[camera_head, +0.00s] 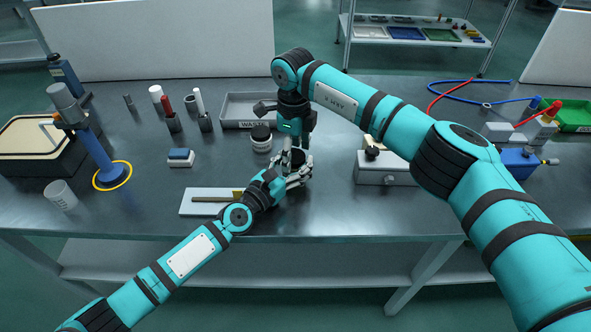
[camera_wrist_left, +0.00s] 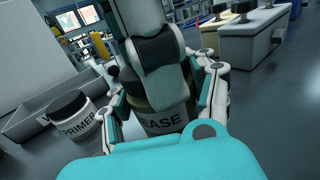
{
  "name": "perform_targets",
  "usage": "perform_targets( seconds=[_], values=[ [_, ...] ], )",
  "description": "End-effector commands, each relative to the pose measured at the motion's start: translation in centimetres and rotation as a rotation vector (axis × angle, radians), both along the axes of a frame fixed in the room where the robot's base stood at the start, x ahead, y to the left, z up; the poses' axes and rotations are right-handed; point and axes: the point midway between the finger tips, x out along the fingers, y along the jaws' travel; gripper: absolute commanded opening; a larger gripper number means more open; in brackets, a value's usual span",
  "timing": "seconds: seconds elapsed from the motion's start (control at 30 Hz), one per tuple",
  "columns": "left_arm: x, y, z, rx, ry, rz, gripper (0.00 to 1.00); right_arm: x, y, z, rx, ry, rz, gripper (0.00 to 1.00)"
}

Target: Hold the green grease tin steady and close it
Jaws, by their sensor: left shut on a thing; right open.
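The grease tin (camera_wrist_left: 165,122) stands upright on the bench, its pale label reading "EASE" in the left wrist view. My left gripper (camera_wrist_left: 160,108) is shut on it, with fingers on both sides. In the head view the left gripper (camera_head: 296,173) comes in from the front left at bench height, and the tin is mostly hidden between both hands. My right gripper (camera_head: 291,147) points down just above the tin and is open. A large white and dark finger covers the tin's top in the wrist view, so I cannot tell how the lid sits.
A black-lidded primer jar (camera_head: 261,139) stands close left of the hands, also in the wrist view (camera_wrist_left: 75,114). Behind it is a grey waste tray (camera_head: 238,110). A white plate (camera_head: 200,203) lies front left. A grey box (camera_head: 386,170) stands to the right.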

Motion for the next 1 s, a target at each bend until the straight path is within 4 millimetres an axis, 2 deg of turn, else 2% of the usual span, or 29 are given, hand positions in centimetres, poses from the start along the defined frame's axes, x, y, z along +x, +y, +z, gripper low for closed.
perform_targets(
  seconds=[0.27,0.7,0.83,1.0],
  values=[
    [0.0,0.02,-0.03,0.001,-0.001,0.0,0.0,0.0,-0.01,-0.13,0.0,0.0,0.0,0.7],
    [0.0,0.02,-0.03,0.001,-0.001,0.0,0.0,0.02,-0.02,-0.08,0.0,-0.001,0.0,0.13],
    [0.0,0.01,-0.03,0.001,-0.001,0.0,0.0,0.04,-0.04,-0.07,0.0,-0.001,-0.046,0.11],
    [0.0,0.01,-0.03,0.001,-0.001,0.0,0.0,0.06,-0.06,-0.06,-0.001,-0.002,-0.246,0.11]
  ],
)
